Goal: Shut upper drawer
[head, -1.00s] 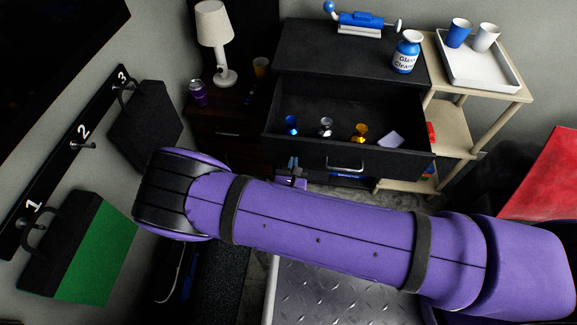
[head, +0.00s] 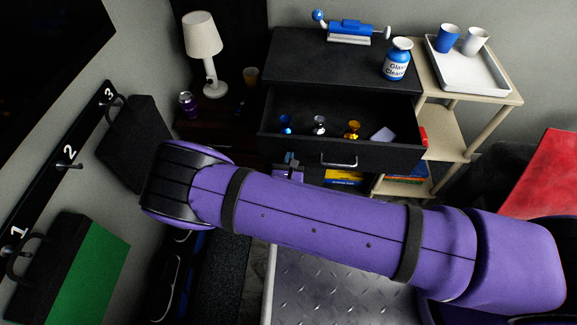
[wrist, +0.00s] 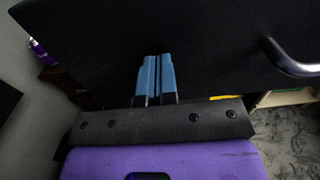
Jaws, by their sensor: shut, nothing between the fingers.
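The upper drawer (head: 393,158) of the black dresser (head: 300,57) is partly open. It holds a blue trophy-like piece (head: 286,124), a silver one (head: 319,125), a gold one (head: 353,130) and a pale block (head: 382,134). Its silver handle (head: 339,162) is on the front, and also shows at the upper right of the wrist view (wrist: 290,62). My gripper (head: 291,158) is at the left part of the drawer front. In the wrist view its blue fingers (wrist: 157,62) are together, empty, and against or very near the black front; exact contact is unclear.
A glass cleaner bottle (head: 397,60) and a blue device (head: 350,30) stand on the dresser. A shelf at the right bears a white tray (head: 470,72) with two cups. At the left are a lamp (head: 203,40), a purple can (head: 187,104) and hooks with hanging bags.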

